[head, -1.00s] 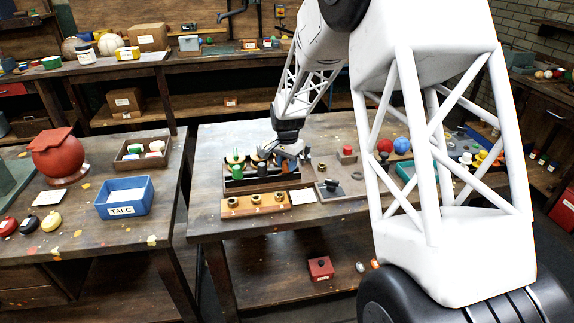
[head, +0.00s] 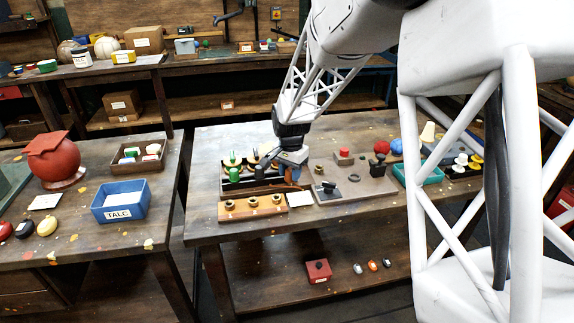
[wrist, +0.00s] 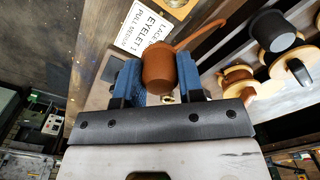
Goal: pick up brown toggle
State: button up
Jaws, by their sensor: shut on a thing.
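The brown toggle (wrist: 170,68), a rounded knob with a thin curved tail, sits between the blue finger pads of my gripper (wrist: 163,80) in the wrist view. My gripper is shut on it. In the head view my gripper (head: 288,170) is over the right end of a dark rack (head: 225,186), and a bit of brown shows below the fingers. A green toggle (head: 234,174) stands at the rack's left. In the wrist view, a black toggle (wrist: 275,30) on a pale wooden disc is right of the brown one.
A wooden block with brass rings (head: 252,215) lies before the rack, beside a white card (head: 299,198). A grey plate (head: 352,190) with black and red parts is to the right. A blue TALC box (head: 121,212) stands on the left table.

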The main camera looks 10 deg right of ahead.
jog(key=s, duration=0.6)
jog(key=shift+s+r, duration=0.3)
jog(key=shift+s, duration=0.05)
dwell(0.5)
notch_tip(320, 180, up, 3)
send_over(230, 205)
jog(key=shift+s+a+r, duration=0.1)
jog(key=shift+s+r, duration=0.1)
jog(key=shift+s, duration=0.25)
jog(key=shift+f, duration=0.15)
jog(key=shift+f, duration=2.7)
jog(key=shift+f, duration=1.3)
dwell(0.9)
